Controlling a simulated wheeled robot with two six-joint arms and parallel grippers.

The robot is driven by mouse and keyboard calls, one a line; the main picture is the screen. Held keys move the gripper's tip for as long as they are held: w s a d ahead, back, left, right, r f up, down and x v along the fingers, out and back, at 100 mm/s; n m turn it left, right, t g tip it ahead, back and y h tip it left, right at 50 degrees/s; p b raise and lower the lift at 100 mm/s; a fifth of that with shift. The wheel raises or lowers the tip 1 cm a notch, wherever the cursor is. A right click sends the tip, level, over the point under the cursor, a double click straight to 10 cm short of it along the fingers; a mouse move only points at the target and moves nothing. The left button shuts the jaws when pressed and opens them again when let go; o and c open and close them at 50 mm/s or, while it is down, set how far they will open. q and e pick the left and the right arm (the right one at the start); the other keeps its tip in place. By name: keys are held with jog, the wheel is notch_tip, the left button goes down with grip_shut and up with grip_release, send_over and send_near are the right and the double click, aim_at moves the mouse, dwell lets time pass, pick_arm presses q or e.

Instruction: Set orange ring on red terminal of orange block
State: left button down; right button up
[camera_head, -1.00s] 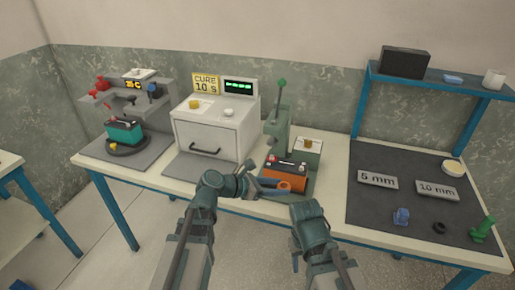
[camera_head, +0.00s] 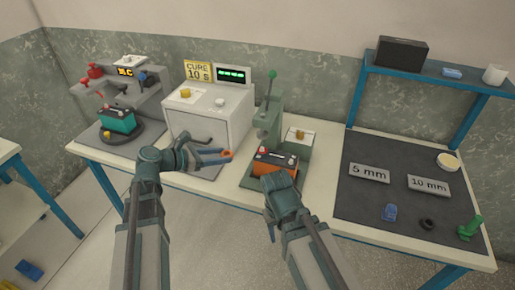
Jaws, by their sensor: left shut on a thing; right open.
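The orange block (camera_head: 289,170), with a dark top, sits on the base of the green lever press. My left gripper (camera_head: 226,155) is shut on the small orange ring (camera_head: 228,154), left of the block and in front of the white oven, apart from the block. My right gripper (camera_head: 274,177) is open just in front of the block. Its forearm and wrist hide the block's lower front, and its fingertips are hard to make out.
The green press (camera_head: 268,122) with its lever stands close behind the block. The white oven (camera_head: 207,118) is to the left, and a teal block (camera_head: 117,121) sits on a round stand farther left. The dark mat (camera_head: 365,205) at right holds small parts and size signs.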

pick_arm(q)
send_near(262, 147)
jog(key=w+d, duration=0.2)
jog(key=d, duration=0.1)
jog(key=w+d, duration=0.1)
jog(key=shift+d+r, duration=0.35)
jog(key=shift+r, duration=0.05)
jog(key=shift+d, duration=0.1)
jog(key=shift+w+d, duration=0.2)
jog(key=f+b, duration=0.3)
jog(key=shift+w+d+f, duration=0.15)
jog(key=shift+d+f, duration=0.1)
jog(key=shift+b, duration=0.35)
jog(key=shift+f, duration=0.2)
jog(key=shift+c, duration=1.5)
grip_release()
jog(key=shift+r, duration=0.15)
